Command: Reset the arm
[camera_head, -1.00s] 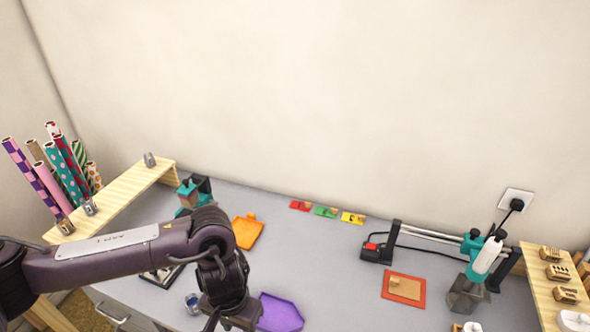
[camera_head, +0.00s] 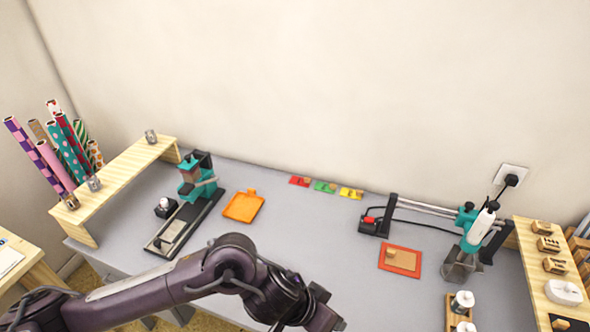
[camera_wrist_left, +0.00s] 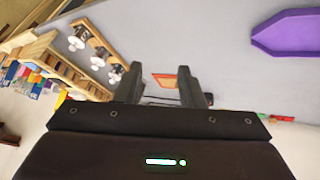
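My left arm crosses the bottom of the head view, with its wrist low at the centre. In the left wrist view my left gripper (camera_wrist_left: 159,84) has its two fingers apart, with nothing seen between them except the distant red-orange mat. My right gripper is in neither view. The red inkpad (camera_head: 299,181), green inkpad (camera_head: 325,186) and yellow inkpad (camera_head: 351,193) lie in a row near the wall, apart from my arm. The red-orange mat (camera_head: 414,270) bears a small wooden block (camera_head: 391,256).
An orange tray (camera_head: 243,207) and a teal press (camera_head: 190,185) stand left on the grey table. A teal and white tool (camera_head: 482,222) on a rail and a wooden shelf with stamps (camera_head: 543,228) stand right. A purple tray (camera_wrist_left: 287,35) shows in the left wrist view. The table's middle is clear.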

